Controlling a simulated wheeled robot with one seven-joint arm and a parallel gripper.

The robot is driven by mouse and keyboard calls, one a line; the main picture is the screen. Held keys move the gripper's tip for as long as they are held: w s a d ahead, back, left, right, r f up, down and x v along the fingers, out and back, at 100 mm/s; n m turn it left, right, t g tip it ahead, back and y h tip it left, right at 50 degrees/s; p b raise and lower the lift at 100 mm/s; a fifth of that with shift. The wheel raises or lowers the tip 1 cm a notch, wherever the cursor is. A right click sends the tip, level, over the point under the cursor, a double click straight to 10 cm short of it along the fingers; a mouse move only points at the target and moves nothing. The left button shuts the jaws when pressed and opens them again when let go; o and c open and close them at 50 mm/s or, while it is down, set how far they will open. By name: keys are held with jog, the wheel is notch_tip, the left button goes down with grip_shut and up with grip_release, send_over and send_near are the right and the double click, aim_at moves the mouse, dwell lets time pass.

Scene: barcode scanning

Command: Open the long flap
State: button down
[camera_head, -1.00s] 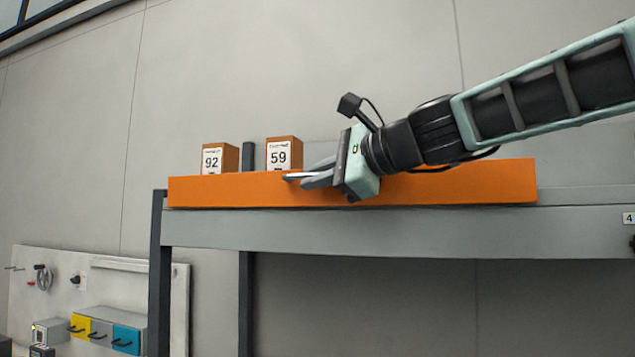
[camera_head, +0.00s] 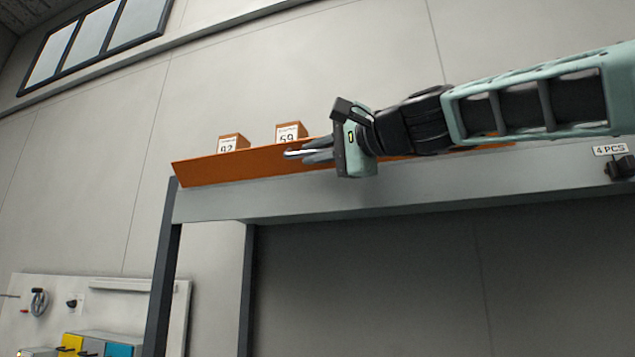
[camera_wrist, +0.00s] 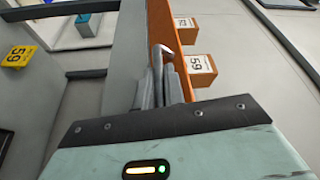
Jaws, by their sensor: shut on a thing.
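The long orange flap (camera_head: 215,167) runs along the front edge of the high grey shelf. In the head view it leans outward, with its left end tilted away from the boxes. My gripper (camera_head: 300,154) is at the flap near its middle-left, fingers pointing left, and is shut on its edge. The wrist view shows the flap (camera_wrist: 184,90) as an orange strip beside the closed fingers (camera_wrist: 160,58). My gripper and arm hide the flap's middle and part of its right side.
Two orange boxes stand behind the flap, box 92 (camera_head: 231,143) and box 59 (camera_head: 290,133). A grey beam (camera_head: 260,200) lies under the flap on dark posts. A "4 PCS" label (camera_head: 610,149) is at the right. A tool board (camera_head: 100,300) stands lower left.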

aim_at(317, 168)
jog(key=f+n+y+b, duration=0.1)
jog(key=n+b, duration=0.2)
jog(key=b, duration=0.1)
jog(key=f+n+y+b, duration=0.1)
jog(key=f+n+b, duration=0.1)
jog(key=b, duration=0.3)
jog(key=w+f+n+g+y+b, duration=0.1)
jog(key=n+y+b, duration=0.1)
jog(key=n+b, duration=0.3)
jog(key=shift+d+f, duration=0.2)
jog(key=shift+f, duration=0.05)
jog(key=c, duration=1.8)
grip_release()
jog(key=shift+o, duration=0.2)
jog(key=shift+d, duration=0.1)
